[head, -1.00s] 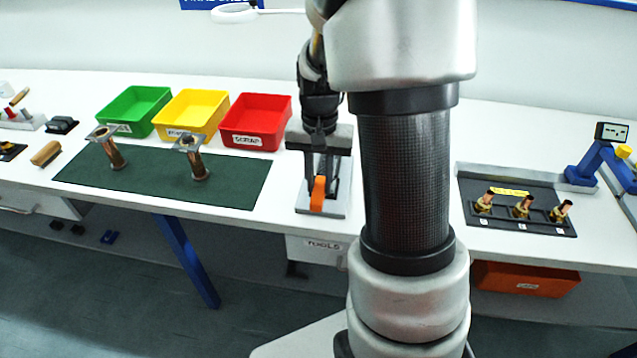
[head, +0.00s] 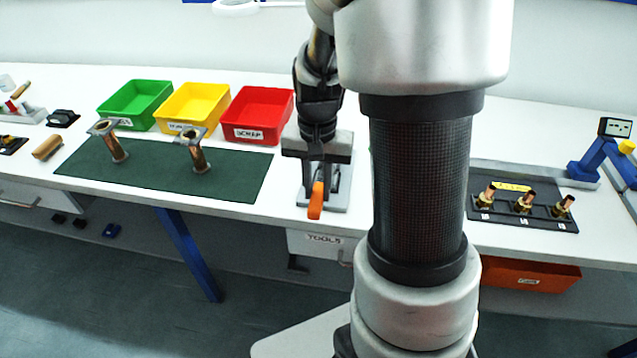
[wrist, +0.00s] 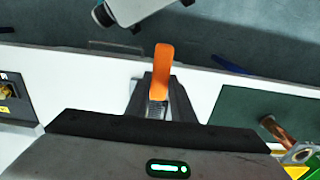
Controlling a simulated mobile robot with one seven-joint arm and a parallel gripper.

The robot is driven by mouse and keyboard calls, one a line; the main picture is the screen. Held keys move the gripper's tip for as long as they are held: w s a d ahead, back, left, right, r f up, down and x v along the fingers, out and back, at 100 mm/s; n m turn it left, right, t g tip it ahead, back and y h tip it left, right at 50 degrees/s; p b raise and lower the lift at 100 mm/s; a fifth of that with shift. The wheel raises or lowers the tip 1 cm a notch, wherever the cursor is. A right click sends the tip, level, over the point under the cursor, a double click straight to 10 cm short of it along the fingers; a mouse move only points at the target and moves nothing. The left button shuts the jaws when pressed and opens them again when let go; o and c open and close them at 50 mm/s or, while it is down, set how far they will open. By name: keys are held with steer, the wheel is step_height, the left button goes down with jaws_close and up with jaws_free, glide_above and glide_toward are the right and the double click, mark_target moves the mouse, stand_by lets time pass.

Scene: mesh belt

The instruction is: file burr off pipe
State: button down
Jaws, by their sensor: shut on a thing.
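My gripper (head: 318,178) is over a grey stand on the white bench, pointing down. It is shut on an orange-handled tool, seemingly the file; its orange handle (head: 316,201) sticks out toward the bench's front edge. In the wrist view the handle (wrist: 163,68) and a short ridged grey part show, and the rest is hidden under my gripper. Two copper pipes with square flanges stand on a green mat (head: 232,186): a left pipe (head: 116,150) and a right pipe (head: 198,157). I cannot make out a burr on either.
Green (head: 135,103), yellow (head: 192,104) and red (head: 256,112) bins stand behind the mat. A wooden-backed brush (head: 47,146) lies left of it. A black tray (head: 540,222) with three brass-and-copper fittings lies at the right, near a blue instrument stand (head: 590,160).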

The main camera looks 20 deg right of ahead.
steer(key=shift+s+a, duration=0.4)
steer(key=shift+s, duration=0.2)
steer(key=shift+w+d, duration=0.75)
steer(key=shift+w, duration=0.35)
steer(key=shift+w+d, duration=0.75)
steer(key=shift+w, duration=0.35)
steer(key=shift+s+a, duration=0.75)
steer(key=shift+s, duration=0.35)
steer(key=shift+s+a, duration=0.75)
steer(key=shift+s, duration=0.35)
step_height(320, 180, up, 7)
steer(key=p, duration=0.6)
steer(key=shift+r, duration=0.1)
